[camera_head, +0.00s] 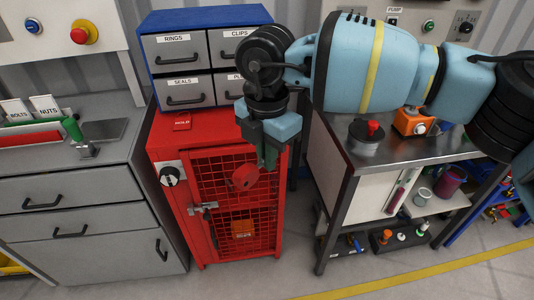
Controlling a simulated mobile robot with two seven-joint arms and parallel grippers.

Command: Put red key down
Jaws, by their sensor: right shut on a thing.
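The red key (245,177) has a round red head and hangs at the fingertips of my right gripper (266,160). That gripper points down and is shut on the key, in front of the upper mesh of the red cabinet (170,221). The key's shaft cannot be made out. The cabinet's door is closed, with a round black-and-white lock switch (170,176) at its upper left and a grey latch (203,207) below. My left gripper is not in view.
A blue drawer unit (201,17) stands on the cabinet, with a red tag (181,123) in front. A metal-topped bench (400,157) at the right carries a black part with a red knob (371,129) and an orange device (411,123). Grey drawers (80,205) stand left.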

